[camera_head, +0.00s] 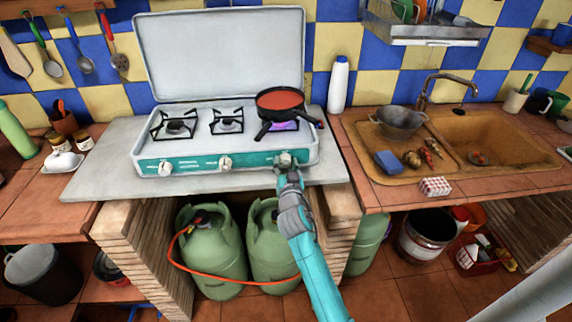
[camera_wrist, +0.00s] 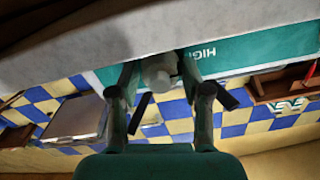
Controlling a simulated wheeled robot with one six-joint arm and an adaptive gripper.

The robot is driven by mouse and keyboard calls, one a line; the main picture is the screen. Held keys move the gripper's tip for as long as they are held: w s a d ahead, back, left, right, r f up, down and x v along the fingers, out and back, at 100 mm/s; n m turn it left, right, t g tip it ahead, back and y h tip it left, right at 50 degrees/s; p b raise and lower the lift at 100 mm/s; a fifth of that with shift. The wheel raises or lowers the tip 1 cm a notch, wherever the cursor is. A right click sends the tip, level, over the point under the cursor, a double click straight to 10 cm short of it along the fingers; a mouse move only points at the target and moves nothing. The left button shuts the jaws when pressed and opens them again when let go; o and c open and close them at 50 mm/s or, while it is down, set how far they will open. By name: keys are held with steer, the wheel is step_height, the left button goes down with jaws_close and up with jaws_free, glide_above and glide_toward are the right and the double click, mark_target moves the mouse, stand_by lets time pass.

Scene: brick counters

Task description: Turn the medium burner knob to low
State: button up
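The white stove (camera_head: 225,135) has a teal front panel with three pale knobs: a left knob (camera_head: 165,169), a middle knob (camera_head: 225,163) and a right knob (camera_head: 285,160). My gripper (camera_head: 284,169) is at the right knob, partly covering it. In the wrist view the knob (camera_wrist: 158,72) sits between the two fingertips of my gripper (camera_wrist: 160,78), which are spread on either side of it. Whether they touch it is unclear. An upside-down label reading "HIGH" (camera_wrist: 205,52) shows beside the knob. The knob's exact setting cannot be read.
A red-topped pan (camera_head: 280,101) sits on the right burner over a purple glow. A white bottle (camera_head: 338,85) stands right of the stove. Green gas cylinders (camera_head: 212,250) with an orange hose stand below. The sink counter (camera_head: 450,190) is at right.

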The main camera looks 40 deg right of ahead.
steer(key=c, duration=0.6)
steer(key=shift+n, duration=0.3)
steer(key=n, duration=0.9)
steer(key=shift+n, duration=0.4)
steer(key=shift+a+n, duration=0.1)
steer(key=shift+n, duration=1.5)
steer(key=o, duration=1.1)
